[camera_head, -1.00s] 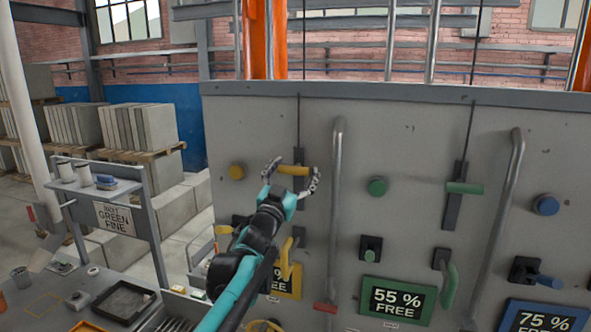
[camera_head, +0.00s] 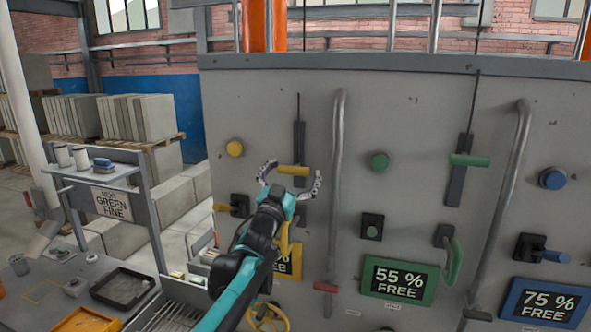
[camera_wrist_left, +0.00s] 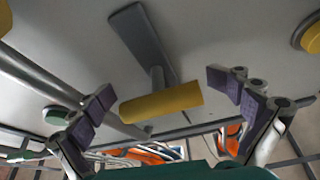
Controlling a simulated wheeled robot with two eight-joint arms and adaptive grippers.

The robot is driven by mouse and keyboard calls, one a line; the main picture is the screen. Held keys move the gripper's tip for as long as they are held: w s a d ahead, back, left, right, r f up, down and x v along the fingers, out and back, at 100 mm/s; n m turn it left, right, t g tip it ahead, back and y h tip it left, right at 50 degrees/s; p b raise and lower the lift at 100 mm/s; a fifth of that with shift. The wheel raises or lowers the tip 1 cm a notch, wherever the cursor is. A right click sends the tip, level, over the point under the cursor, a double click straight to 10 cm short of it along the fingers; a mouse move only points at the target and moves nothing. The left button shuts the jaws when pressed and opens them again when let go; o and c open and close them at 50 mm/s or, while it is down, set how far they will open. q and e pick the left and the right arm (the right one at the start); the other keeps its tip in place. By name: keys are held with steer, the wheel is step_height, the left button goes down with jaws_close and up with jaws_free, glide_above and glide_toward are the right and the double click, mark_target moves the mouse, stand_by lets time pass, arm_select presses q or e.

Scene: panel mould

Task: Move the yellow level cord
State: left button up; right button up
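The yellow level cord's handle (camera_head: 293,170) is a short horizontal yellow bar on a dark slotted plate (camera_head: 299,137) on the grey panel. A thin dark cord runs up from the plate. My left gripper (camera_head: 291,180) is open, with one finger on each side of the yellow handle. In the left wrist view the yellow handle (camera_wrist_left: 161,103) lies between the open fingers (camera_wrist_left: 168,106), with clear gaps to both, so it is not held. My right gripper is not in view.
A vertical grey pipe (camera_head: 337,190) stands just right of the handle. A yellow knob (camera_head: 235,148) is to its left. A green handle (camera_head: 469,160), a green knob (camera_head: 379,161) and a blue knob (camera_head: 552,178) are further right. A shelf (camera_head: 95,172) stands left.

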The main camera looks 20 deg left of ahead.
arm_select(q)
steer(key=v, duration=1.2)
